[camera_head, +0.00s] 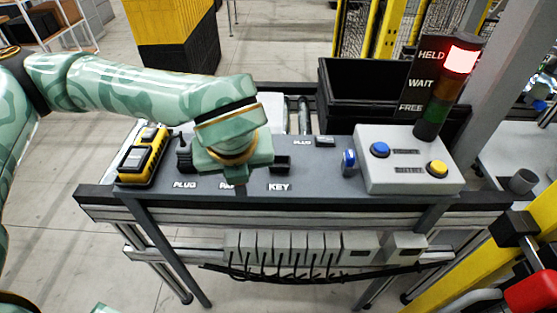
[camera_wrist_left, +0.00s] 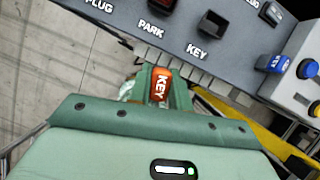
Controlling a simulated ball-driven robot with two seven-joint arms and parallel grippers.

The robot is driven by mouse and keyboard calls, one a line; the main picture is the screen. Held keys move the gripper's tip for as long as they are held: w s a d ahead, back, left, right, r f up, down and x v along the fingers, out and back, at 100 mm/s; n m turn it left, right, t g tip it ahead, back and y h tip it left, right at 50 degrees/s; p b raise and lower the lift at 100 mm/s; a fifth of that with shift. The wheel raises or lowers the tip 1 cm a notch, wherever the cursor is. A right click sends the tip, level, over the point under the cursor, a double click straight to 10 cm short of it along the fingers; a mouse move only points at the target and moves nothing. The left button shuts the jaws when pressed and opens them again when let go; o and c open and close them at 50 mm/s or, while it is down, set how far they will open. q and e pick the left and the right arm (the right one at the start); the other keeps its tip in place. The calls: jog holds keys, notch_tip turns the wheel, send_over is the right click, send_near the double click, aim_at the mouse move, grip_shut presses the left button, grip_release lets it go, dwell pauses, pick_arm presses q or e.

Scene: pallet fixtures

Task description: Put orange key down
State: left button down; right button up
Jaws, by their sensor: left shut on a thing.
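The orange key (camera_wrist_left: 160,84), lettered KEY, is clasped between the fingers of my left gripper (camera_wrist_left: 158,92) in the left wrist view. In the head view my left gripper (camera_head: 238,178) is over the front of the grey fixture table, and its body hides the orange key. The black KEY holder (camera_head: 281,163) is just right of the gripper; in the left wrist view this holder (camera_wrist_left: 214,23) looks empty. The PARK holder (camera_wrist_left: 163,5) also shows there, with its label partly hidden by my gripper in the head view. My right gripper is out of view.
A yellow-black device (camera_head: 143,157) stands left on the table. A blue key (camera_head: 348,163) stands beside a grey button box (camera_head: 408,160). The stack light (camera_head: 445,88) glows red at HELD. A black crate (camera_head: 365,88) is behind. A yellow guard is at right.

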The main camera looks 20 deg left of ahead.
pick_arm(q)
notch_tip(320, 180, up, 6)
jog(key=d+n+g+y+p, duration=0.1)
jog(key=n+g+y+p, duration=0.3)
jog(key=n, duration=1.1)
jog(key=w+f, duration=0.3)
jog(key=w, duration=0.1)
jog(key=w+d+f+h+b, duration=0.1)
jog(key=w+f, duration=0.2)
jog(key=w, duration=0.2)
jog(key=w+d+f+g+h, duration=0.1)
jog(key=w+f, duration=0.3)
jog(key=w, duration=0.1)
jog(key=shift+w, duration=0.2)
jog(key=shift+f, duration=1.5)
jog(key=shift+b, duration=0.3)
